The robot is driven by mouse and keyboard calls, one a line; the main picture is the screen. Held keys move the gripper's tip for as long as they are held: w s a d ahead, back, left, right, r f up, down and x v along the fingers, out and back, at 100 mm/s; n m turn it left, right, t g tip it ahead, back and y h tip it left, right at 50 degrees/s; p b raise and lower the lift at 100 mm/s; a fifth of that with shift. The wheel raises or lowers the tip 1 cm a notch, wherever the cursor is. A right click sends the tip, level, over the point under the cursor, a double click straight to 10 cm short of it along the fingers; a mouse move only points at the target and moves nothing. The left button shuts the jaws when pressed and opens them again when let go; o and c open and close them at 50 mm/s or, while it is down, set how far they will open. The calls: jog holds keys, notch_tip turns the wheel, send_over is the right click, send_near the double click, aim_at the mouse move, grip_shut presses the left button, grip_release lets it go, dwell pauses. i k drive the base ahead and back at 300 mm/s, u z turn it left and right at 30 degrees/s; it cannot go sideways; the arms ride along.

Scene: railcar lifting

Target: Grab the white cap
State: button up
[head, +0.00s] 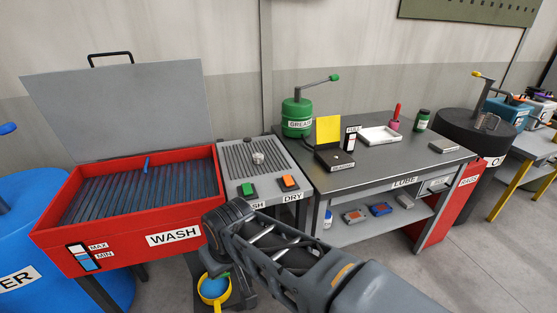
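A small whitish, round, cap-like piece (258,157) sits on the grey slatted drying rack (236,163), right of the red wash tub. It is the likeliest white cap in view, but it is too small to be certain. My arm reaches in from the bottom right and bends downward in front of the wash and dry station. My gripper (226,275) points down, low in front of the station and well below the rack, apart from the cap. Its fingers are mostly hidden by the wrist, so their opening is unclear.
A yellow-rimmed blue container (213,287) shows beside my gripper; contact is unclear. The red wash tub (173,238) has its lid raised. Green (246,189) and orange (288,182) buttons front the rack. The lube table (399,166) at right holds a green grease pump (297,116) and a white tray (381,135).

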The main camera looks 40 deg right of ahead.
aim_at(258, 158)
jog(key=z, duration=1.45)
jog(key=k, duration=1.2)
jog(key=z, duration=0.55)
jog(key=i, duration=1.45)
jog(key=u, duration=1.5)
jog(key=i, duration=1)
jog(key=u, duration=1.1)
